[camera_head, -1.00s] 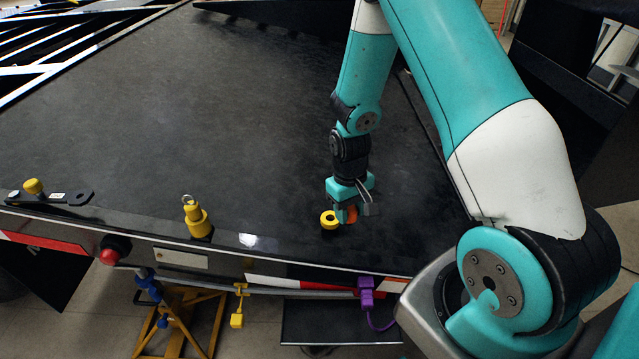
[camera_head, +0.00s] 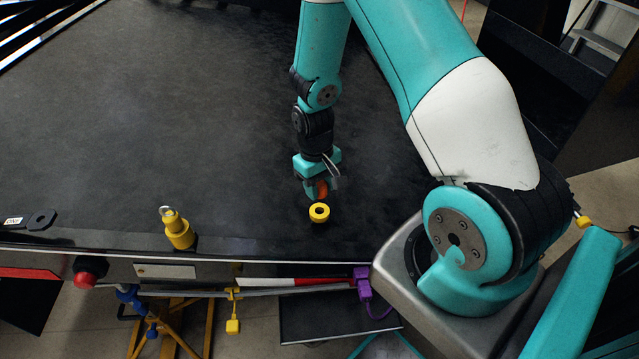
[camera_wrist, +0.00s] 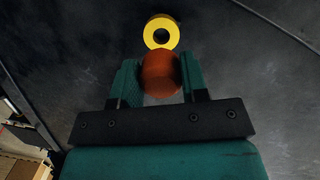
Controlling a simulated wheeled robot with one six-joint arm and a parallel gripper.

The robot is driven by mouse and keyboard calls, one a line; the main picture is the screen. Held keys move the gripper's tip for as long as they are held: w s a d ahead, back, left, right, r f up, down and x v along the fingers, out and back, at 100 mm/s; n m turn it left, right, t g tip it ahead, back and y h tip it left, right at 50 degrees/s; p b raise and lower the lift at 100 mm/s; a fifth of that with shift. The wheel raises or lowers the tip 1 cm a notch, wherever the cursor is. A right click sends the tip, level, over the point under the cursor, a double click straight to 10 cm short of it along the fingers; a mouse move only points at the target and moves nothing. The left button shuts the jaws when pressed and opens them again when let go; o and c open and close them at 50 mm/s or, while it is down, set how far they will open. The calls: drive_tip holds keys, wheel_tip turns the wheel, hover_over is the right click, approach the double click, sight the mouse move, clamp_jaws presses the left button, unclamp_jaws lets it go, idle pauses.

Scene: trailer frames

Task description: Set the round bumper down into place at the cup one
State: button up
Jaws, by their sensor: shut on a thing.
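The round bumper (camera_head: 321,189) is an orange-red ball. My gripper (camera_head: 318,186) is shut on it, and the wrist view shows the ball (camera_wrist: 160,75) between the two green fingers (camera_wrist: 160,82). The cup is a yellow ring with a dark hole (camera_head: 319,212) on the black deck, and the ring also shows in the wrist view (camera_wrist: 161,33). In the head view the ball is just beyond the cup, slightly above it in the picture. In the wrist view the ball slightly overlaps the ring's lower edge. The gap in height between them is hard to tell.
A yellow post with a metal ring (camera_head: 177,228) stands on the deck to the left. A black labelled plate (camera_head: 38,220) lies at the far left. A red knob (camera_head: 90,272) and a purple fitting (camera_head: 362,283) are along the front edge. The deck behind is clear.

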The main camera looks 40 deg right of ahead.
drive_tip(key=shift+f+b, duration=1.8)
drive_tip(key=shift+f, duration=1.35)
drive_tip(key=o, duration=1)
drive_tip(key=shift+r, duration=0.15)
wheel_tip(320, 180, up, 17)
drive_tip(key=w+p, duration=0.2)
